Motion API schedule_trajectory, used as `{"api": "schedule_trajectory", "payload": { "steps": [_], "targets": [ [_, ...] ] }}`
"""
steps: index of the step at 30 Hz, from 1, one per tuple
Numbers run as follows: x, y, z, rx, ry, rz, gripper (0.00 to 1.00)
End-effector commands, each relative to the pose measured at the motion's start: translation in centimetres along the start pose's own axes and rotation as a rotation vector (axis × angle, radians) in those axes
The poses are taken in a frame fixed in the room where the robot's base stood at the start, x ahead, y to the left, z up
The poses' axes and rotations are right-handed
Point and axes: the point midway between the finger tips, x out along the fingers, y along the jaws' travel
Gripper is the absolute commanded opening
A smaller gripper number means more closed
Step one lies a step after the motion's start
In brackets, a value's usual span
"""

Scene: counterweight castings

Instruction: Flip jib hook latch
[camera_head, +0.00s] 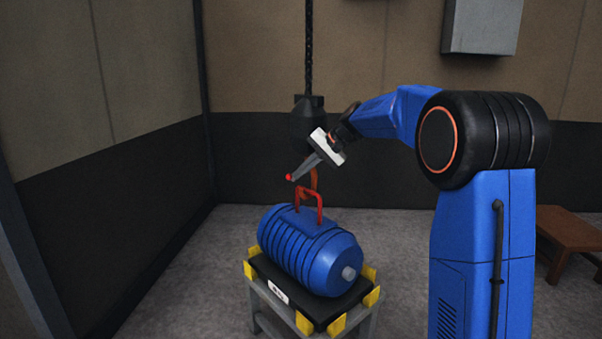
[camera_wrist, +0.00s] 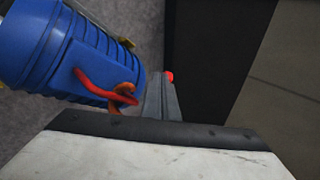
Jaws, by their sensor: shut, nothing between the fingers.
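The orange jib hook (camera_head: 313,181) hangs below a black block (camera_head: 309,112) on a chain. Its lower part meets the red lifting handle (camera_head: 321,203) on the blue ribbed casting (camera_head: 309,249). In the wrist view the orange hook (camera_wrist: 124,91) sits beside the red handle (camera_wrist: 97,88), just left of my fingers. My gripper (camera_head: 291,177) is shut and empty, with its fingertips just left of the hook's upper part. It also shows in the wrist view (camera_wrist: 164,85). A red spot (camera_wrist: 169,76) is at the fingertips. The latch cannot be told apart from the hook.
The casting lies on a black-topped stand (camera_head: 262,268) with yellow corner blocks (camera_head: 335,324). The black chain (camera_head: 309,50) runs straight up from the block. A brown wooden bench (camera_head: 570,230) stands at right and a grey box (camera_head: 482,26) is on the wall. Floor left of the stand is clear.

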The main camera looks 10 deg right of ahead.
Motion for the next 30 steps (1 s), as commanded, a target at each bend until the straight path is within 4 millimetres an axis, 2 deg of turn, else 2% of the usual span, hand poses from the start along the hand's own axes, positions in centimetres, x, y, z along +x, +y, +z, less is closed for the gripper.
{"api": "schedule_trajectory", "payload": {
  "steps": [14,30],
  "targets": [
    [-0.1,-0.1,0.0,0.0,0.0,0.0,0.0],
    [-1.1,-1.1,0.0,0.0,0.0,0.0,0.0]
  ]
}}
